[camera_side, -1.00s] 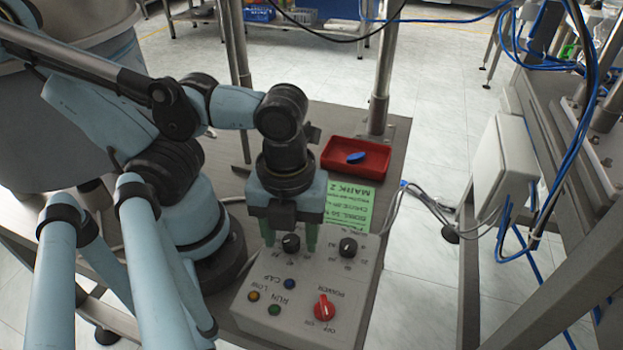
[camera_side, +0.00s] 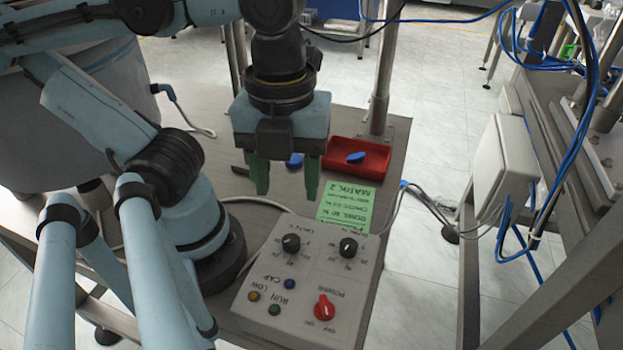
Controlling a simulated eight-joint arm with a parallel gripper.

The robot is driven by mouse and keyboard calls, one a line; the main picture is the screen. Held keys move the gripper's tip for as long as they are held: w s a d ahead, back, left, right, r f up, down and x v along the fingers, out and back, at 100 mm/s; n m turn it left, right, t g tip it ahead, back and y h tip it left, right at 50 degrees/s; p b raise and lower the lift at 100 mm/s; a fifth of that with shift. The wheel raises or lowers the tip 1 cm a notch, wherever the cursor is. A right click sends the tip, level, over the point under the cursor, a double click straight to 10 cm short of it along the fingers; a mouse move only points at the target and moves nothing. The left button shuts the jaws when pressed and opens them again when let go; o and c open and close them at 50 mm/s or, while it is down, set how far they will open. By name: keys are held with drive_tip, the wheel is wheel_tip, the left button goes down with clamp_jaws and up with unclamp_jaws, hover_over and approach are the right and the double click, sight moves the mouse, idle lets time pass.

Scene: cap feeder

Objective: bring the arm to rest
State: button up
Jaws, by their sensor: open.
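My gripper (camera_side: 286,190) points down with its two green fingers apart and nothing between them. It hangs in the air above the table, behind the control box in the picture. The grey control box (camera_side: 262,322) has two black knobs, a left one (camera_side: 291,243) and a right one (camera_side: 348,247). Its red power switch (camera_side: 324,308) is at the front, with several small coloured buttons or lamps to its left. The gripper is apart from the box and the knobs.
A red tray (camera_side: 378,171) with a blue piece (camera_side: 356,157) in it stands right of my gripper. Another blue piece (camera_side: 295,161) lies behind the fingers. A green label (camera_side: 338,208) lies behind the box. A metal post (camera_side: 383,75) rises behind the tray.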

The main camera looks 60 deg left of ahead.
drive_tip(key=shift+r, duration=0.65)
drive_tip(key=w+a+f+n+t, duration=0.3)
drive_tip(key=w+n, duration=0.5)
drive_tip(key=n, duration=0.4)
drive_tip(key=w+a+f+n+t, duration=0.3)
drive_tip(key=w+a+n, duration=0.3)
drive_tip(key=n, duration=0.6)
drive_tip(key=shift+w+a+n+t, duration=0.35)
drive_tip(key=shift+w+t, duration=0.25)
drive_tip(key=shift+w, duration=0.3)
drive_tip(key=shift+o, duration=0.3)
drive_tip(key=shift+d, duration=0.1)
